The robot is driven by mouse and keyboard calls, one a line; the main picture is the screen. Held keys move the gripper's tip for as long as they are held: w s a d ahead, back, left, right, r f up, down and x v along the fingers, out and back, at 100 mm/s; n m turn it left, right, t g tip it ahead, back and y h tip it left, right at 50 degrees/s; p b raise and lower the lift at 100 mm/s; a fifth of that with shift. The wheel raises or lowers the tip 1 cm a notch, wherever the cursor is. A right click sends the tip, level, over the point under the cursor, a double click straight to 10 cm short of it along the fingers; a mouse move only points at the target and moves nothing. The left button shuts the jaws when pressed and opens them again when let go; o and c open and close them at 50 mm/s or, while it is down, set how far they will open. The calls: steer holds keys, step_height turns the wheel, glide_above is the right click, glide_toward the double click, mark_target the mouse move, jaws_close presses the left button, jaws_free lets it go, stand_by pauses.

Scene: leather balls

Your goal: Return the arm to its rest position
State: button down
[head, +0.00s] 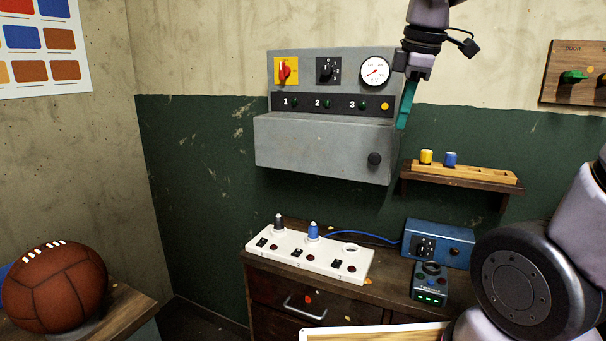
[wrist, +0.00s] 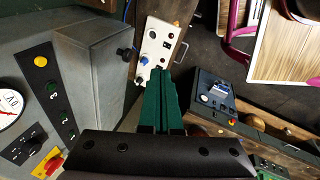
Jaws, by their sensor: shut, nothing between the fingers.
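My gripper (head: 405,103) has green fingers and hangs pointing down in the head view, in front of the right side of the grey wall panel (head: 325,148). Its fingers are together and hold nothing. In the wrist view the shut fingers (wrist: 162,95) point toward the white socket strip (wrist: 158,48) below. The grey panel also fills the left of the wrist view (wrist: 95,65). My arm reaches in from the top and the right of the head view.
The white strip (head: 305,255) with a dark and a blue plug lies on the wooden cabinet (head: 270,290). A blue box (head: 455,245) and a small dark device (head: 430,283) stand right of it. A shelf (head: 460,181) holds yellow and blue pieces. A leather ball (head: 55,288) is at left.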

steer(key=s+d+m+t+y, duration=0.1)
steer(key=s+d+m+t, duration=0.2)
steer(key=m, duration=1.6)
steer(key=shift+s+d+m+t, duration=0.3)
steer(key=shift+s+d, duration=0.5)
steer(key=shift+s, duration=0.3)
